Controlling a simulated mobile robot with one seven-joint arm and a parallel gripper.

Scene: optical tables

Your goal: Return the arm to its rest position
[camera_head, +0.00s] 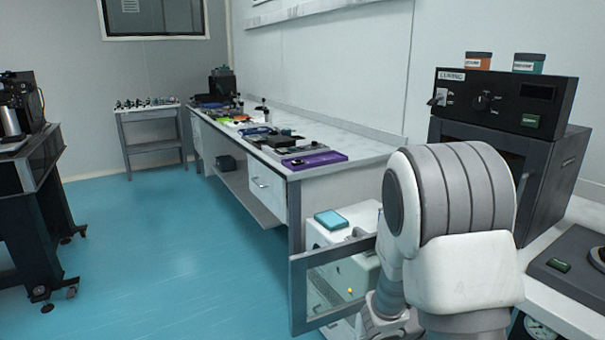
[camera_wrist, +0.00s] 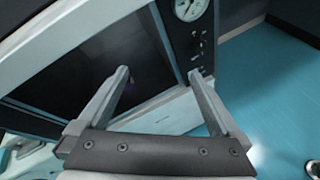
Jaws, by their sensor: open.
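My gripper (camera_wrist: 160,80) shows in the wrist view with its two fingers spread apart and nothing between them. Beyond the fingers are a dark panel (camera_wrist: 95,65) in a pale frame and a round gauge (camera_wrist: 188,9). In the head view my white and grey arm fills the lower right, and my gripper is hidden there. The arm is bent in front of the bench with the oven.
A dark curing oven (camera_head: 503,105) stands on the right bench. A framed glass door (camera_head: 335,285) hangs open just left of my arm. A long bench (camera_head: 335,145) with a purple tray (camera_head: 314,159) runs along the wall.

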